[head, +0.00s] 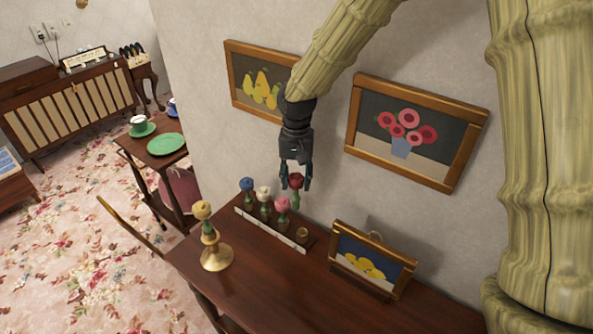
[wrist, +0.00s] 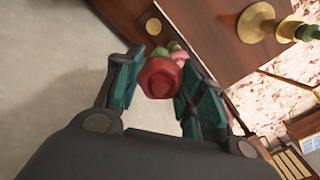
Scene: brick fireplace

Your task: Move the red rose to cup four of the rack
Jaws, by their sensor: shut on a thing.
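The red rose (head: 296,181) hangs upright in my gripper (head: 295,184), above the rack. In the wrist view the red rose (wrist: 160,78) sits between the two teal fingers. The rack (head: 272,231) is a dark strip with a pale front edge along the wall side of the wooden table. From left to right it holds a blue rose (head: 247,185), a white rose (head: 264,194), a pink rose (head: 282,205) and an empty cup (head: 302,232) at the right end. The red rose is above the pink rose and empty cup, apart from the rack. Cup labels are unreadable.
A brass stand (head: 216,257) with a yellow rose (head: 201,210) is left of the rack. A small framed lemon picture (head: 372,262) stands to the right. Two wall pictures hang behind my arm. The table's front (head: 270,300) is clear.

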